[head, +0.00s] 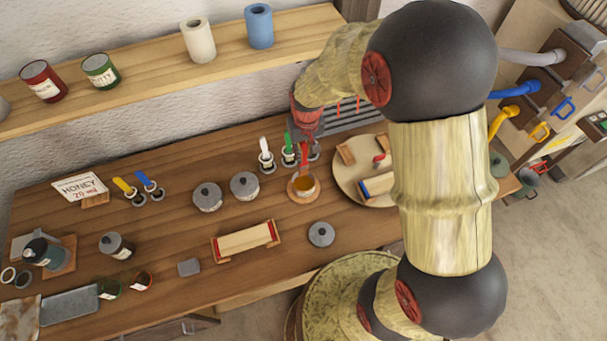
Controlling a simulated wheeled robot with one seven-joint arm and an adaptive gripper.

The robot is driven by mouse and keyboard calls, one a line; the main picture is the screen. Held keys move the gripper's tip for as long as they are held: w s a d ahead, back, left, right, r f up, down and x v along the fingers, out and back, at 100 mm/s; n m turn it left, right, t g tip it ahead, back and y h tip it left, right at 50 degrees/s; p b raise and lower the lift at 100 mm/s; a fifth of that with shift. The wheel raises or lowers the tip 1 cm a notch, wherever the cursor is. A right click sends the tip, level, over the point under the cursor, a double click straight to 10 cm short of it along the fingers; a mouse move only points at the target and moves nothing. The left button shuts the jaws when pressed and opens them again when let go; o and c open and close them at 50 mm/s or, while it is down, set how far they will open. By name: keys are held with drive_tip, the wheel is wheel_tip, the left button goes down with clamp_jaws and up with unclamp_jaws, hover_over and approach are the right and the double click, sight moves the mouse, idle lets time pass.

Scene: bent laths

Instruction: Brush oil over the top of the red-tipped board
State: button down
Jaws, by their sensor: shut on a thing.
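The red-tipped board (245,239), a pale lath with red ends, lies across wooden supports near the table's front, in the head view. My gripper (304,138) is over the back of the table, right of the board, and is shut on a red-handled brush (305,160). The brush points down into an open pot of amber oil (303,187). Its bristles are hidden, so I cannot tell how deep they sit. The fingers are small and partly hidden by my wrist.
White-handled (265,155) and green-handled (289,153) brushes stand behind. A round board (348,188) with blocks is at right. A shelf (150,92) runs above the back.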

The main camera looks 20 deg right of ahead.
sight(304, 143)
drive_tip(key=shift+r+p, duration=1.3)
drive_tip(key=shift+r, duration=0.75)
drive_tip(key=shift+f, duration=0.1)
